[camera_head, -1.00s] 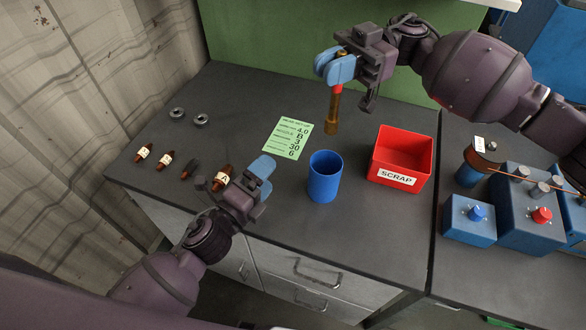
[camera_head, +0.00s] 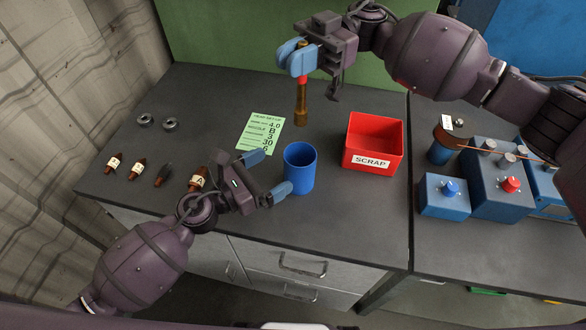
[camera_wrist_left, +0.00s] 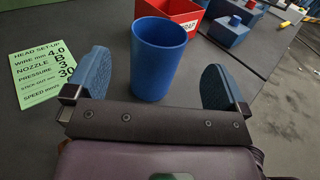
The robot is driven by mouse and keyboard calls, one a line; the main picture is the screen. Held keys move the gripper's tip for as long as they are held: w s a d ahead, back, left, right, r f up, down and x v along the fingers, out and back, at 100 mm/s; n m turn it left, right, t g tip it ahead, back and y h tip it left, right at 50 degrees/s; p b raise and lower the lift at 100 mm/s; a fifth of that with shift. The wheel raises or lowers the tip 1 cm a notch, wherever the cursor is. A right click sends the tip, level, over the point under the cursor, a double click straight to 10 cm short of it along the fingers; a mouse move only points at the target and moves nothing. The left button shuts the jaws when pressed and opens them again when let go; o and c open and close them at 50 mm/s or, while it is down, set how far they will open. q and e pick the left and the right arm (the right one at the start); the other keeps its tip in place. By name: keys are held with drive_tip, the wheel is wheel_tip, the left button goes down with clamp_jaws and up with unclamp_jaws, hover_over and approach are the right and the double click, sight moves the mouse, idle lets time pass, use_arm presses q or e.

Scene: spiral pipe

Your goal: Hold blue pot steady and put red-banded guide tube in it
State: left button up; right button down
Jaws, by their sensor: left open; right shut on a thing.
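The blue pot (camera_head: 300,170) stands upright on the dark bench, its open mouth facing up. My left gripper (camera_head: 271,172) is open just left of the pot, its blue fingers pointing at it. In the left wrist view the pot (camera_wrist_left: 157,62) stands ahead, between and beyond the two fingertips (camera_wrist_left: 158,82), apparently untouched. My right gripper (camera_head: 297,59) is shut on the guide tube (camera_head: 301,105), a brown-gold tube with a red band just below the fingers. The tube hangs near upright above the bench, behind the pot.
A red scrap box (camera_head: 373,145) stands right of the pot. A green set-up card (camera_head: 259,132) lies behind left. Several brown nozzles (camera_head: 137,168) and two grey rings (camera_head: 157,122) lie at left. Blue control boxes (camera_head: 486,190) stand on the right bench.

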sight(287, 178)
use_arm(q)
wheel_tip(287, 178, down, 6)
drive_tip(key=shift+w+d+r, duration=0.1)
drive_tip(key=shift+d, duration=0.05)
drive_tip(key=x, duration=0.5)
drive_tip(key=shift+x, duration=1.05)
drive_tip(key=shift+c, duration=0.2)
drive_tip(key=c, duration=0.9)
use_arm(e)
wheel_tip(287, 178, down, 13)
idle(0.6)
drive_tip(key=c, duration=1)
unclamp_jaws()
drive_tip(key=shift+c, duration=0.2)
